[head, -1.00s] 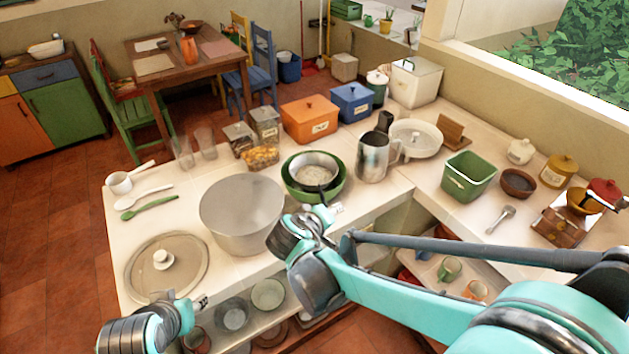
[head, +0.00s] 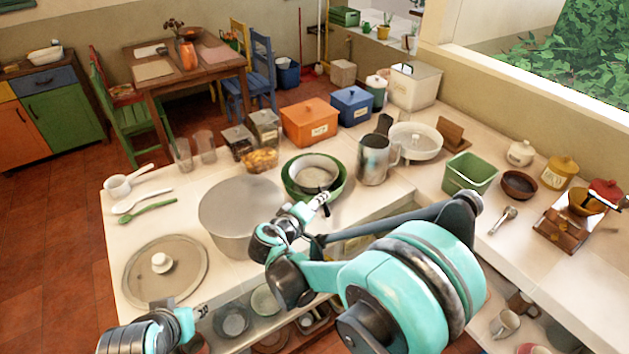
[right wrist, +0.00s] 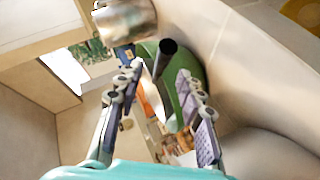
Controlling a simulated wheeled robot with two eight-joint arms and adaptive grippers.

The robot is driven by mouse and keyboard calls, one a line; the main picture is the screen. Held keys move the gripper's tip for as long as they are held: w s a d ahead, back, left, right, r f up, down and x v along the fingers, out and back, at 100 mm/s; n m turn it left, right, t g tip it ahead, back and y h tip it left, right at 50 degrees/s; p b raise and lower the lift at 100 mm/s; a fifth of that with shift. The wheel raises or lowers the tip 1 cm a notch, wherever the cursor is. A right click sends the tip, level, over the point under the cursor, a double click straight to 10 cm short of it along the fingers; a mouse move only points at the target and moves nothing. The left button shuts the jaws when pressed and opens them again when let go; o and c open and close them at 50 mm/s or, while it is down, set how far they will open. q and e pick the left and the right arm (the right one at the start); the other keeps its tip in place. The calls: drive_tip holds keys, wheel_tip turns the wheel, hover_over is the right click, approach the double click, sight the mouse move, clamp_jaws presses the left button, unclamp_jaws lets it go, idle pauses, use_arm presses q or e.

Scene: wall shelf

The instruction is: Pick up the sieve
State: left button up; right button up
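The sieve (head: 315,174) has a pale round rim and sits in a green bowl (head: 342,186) on the counter. Its dark handle (head: 326,211) points toward me over the near edge of the bowl. My right gripper (head: 319,200) is at the near side of the bowl, beside the handle. In the right wrist view its two fingers (right wrist: 160,84) are apart, with the black handle (right wrist: 166,52) showing between them and the green bowl (right wrist: 190,66) behind. My left gripper (head: 200,310) is low near the counter's front left corner; its opening is too small to judge.
A large grey pot (head: 241,215) stands just left of my right gripper. A metal pitcher (head: 374,160) stands right of the bowl. A round lid (head: 190,276) lies at the front left. Orange (head: 309,122) and blue (head: 351,104) boxes stand behind.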

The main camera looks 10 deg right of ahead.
drive_tip(key=x, duration=0.3)
drive_tip(key=shift+w+d+b, duration=0.15)
drive_tip(key=shift+d+b, duration=0.05)
drive_tip(key=shift+b, duration=0.2)
drive_tip(key=shift+c, duration=0.7)
clamp_jaws()
drive_tip(key=shift+r+p, duration=0.3)
drive_tip(key=shift+r, duration=0.25)
drive_tip(key=r, duration=0.1)
drive_tip(key=r+p, duration=0.2)
drive_tip(key=r, duration=0.1)
drive_tip(key=shift+d, duration=0.3)
drive_tip(key=s+d+r+p, duration=0.3)
drive_tip(key=s+d+r, duration=0.2)
drive_tip(key=d, duration=0.5)
drive_tip(key=shift+r, duration=0.5)
